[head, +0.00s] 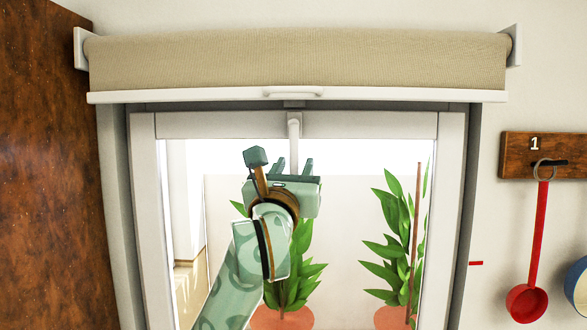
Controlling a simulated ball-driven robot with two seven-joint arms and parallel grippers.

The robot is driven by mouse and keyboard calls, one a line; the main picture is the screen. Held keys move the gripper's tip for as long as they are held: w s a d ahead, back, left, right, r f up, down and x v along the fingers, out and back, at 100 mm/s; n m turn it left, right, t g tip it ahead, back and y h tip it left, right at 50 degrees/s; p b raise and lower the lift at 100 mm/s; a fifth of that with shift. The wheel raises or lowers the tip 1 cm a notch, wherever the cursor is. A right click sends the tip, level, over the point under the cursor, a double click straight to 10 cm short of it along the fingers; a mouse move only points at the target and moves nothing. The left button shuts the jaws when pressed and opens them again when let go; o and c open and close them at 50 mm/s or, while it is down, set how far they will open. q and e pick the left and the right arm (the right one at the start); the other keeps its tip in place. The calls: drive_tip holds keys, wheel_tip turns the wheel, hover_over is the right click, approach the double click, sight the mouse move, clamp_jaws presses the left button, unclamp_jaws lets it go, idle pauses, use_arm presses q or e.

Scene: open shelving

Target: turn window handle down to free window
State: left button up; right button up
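The white window handle (294,130) is on the top rail of the window frame (370,125), near its middle. Its grip points straight down, and its lower end is hidden behind my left gripper. My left gripper (294,165) is in front of the window, with its fingers pointing up. The two fingertips stand apart, one on each side of the handle's lower part in the picture, with gaps between. I cannot tell whether they are level with it in depth. My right gripper is out of view.
A rolled beige blind (297,62) with a white bottom bar (200,96) hangs just above the window. A brown wooden panel (45,180) stands at the left. A red ladle (540,240) hangs from a wooden rack (518,145) at the right. Potted plants (395,240) show through the glass.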

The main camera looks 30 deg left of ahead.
use_arm(q)
drive_tip(key=b+v, duration=1.4)
drive_tip(key=v, duration=0.2)
drive_tip(key=shift+s, duration=0.15)
